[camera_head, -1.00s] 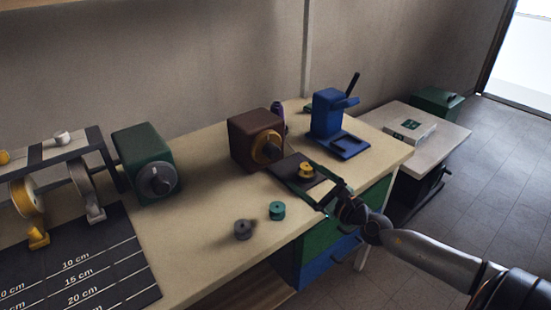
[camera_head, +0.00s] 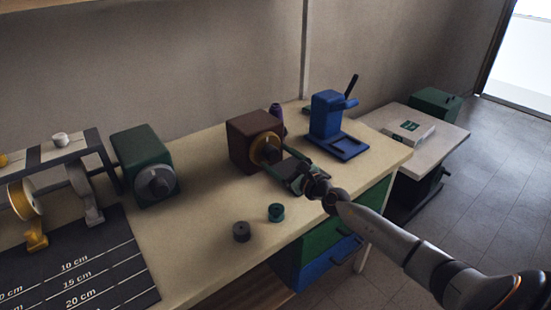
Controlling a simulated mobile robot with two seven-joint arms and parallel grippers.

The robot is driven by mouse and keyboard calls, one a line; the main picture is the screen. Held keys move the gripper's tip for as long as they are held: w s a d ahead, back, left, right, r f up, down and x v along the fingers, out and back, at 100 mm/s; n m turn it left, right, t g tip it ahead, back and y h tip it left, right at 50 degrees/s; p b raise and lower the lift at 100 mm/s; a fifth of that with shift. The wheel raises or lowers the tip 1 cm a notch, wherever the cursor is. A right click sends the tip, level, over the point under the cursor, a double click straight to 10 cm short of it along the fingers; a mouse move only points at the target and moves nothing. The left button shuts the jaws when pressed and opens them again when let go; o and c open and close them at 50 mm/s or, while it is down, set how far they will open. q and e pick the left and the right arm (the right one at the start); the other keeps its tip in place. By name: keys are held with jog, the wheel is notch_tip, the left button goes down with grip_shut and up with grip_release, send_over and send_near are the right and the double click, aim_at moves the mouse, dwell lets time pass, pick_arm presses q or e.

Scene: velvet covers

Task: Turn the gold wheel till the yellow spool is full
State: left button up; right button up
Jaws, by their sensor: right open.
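The gold wheel (camera_head: 266,148) is on the front of a brown box (camera_head: 243,141) at the middle of the bench. My right gripper (camera_head: 279,160) is open, its fingertips close to the wheel's lower right side; I cannot tell whether they touch it. My left gripper is not in view.
A green box with a grey knob (camera_head: 154,184) stands left, beside a rack with a ribbon reel (camera_head: 24,200). A blue press (camera_head: 328,118) stands behind right.

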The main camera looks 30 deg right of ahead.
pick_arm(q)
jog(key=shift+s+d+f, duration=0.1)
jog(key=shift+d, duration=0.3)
pick_arm(e)
jog(key=shift+w+a, duration=0.1)
jog(key=shift+w, duration=0.6)
jog(key=c, duration=0.4)
grip_shut()
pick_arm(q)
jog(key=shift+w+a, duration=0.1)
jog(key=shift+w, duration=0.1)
pick_arm(e)
jog(key=shift+m, duration=0.4)
